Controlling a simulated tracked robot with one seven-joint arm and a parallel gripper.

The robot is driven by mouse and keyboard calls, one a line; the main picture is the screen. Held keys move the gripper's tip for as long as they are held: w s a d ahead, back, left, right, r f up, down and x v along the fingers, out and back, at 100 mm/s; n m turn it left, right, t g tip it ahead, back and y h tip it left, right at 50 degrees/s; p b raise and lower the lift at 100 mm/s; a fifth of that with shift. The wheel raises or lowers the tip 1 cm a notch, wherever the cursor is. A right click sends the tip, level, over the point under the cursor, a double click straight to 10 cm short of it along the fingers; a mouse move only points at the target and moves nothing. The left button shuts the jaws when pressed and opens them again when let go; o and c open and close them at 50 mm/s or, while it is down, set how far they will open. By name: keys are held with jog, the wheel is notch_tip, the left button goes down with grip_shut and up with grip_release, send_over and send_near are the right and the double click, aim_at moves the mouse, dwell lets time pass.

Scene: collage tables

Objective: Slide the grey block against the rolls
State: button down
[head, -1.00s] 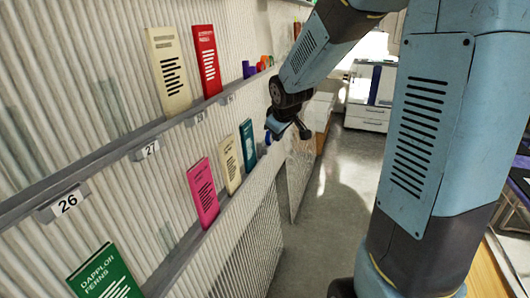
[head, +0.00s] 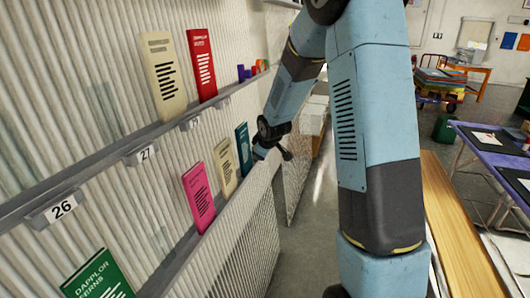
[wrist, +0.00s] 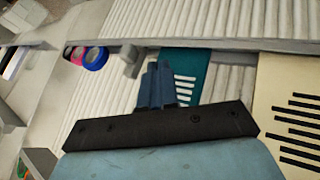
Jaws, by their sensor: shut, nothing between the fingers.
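In the wrist view, a pink roll and a blue roll (wrist: 95,58) sit side by side along the grey ledge, left of my fingers. A small grey piece (wrist: 129,54), which looks like the grey block, is between the rolls and my fingers, with a narrow gap to the blue roll. My gripper (wrist: 160,68) is shut and empty, close to the teal booklet (wrist: 186,62) and overlapping it in view. In the head view my gripper (head: 258,154) is at the far part of the lower ledge; the rolls and block cannot be made out there.
A cream booklet (head: 226,168) and a pink booklet (head: 199,197) lean on the lower ledge on the near side of the teal one. An upper ledge (head: 118,160) carries cream and red booklets and number tags. The floor aisle (head: 305,235) right of the shelves is clear.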

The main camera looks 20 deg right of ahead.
jog(key=w+d+f, duration=0.2)
jog(key=w+f, duration=0.2)
jog(key=w, duration=0.2)
jog(key=shift+w+f, duration=0.25)
jog(key=shift+w, duration=0.1)
dwell(0.4)
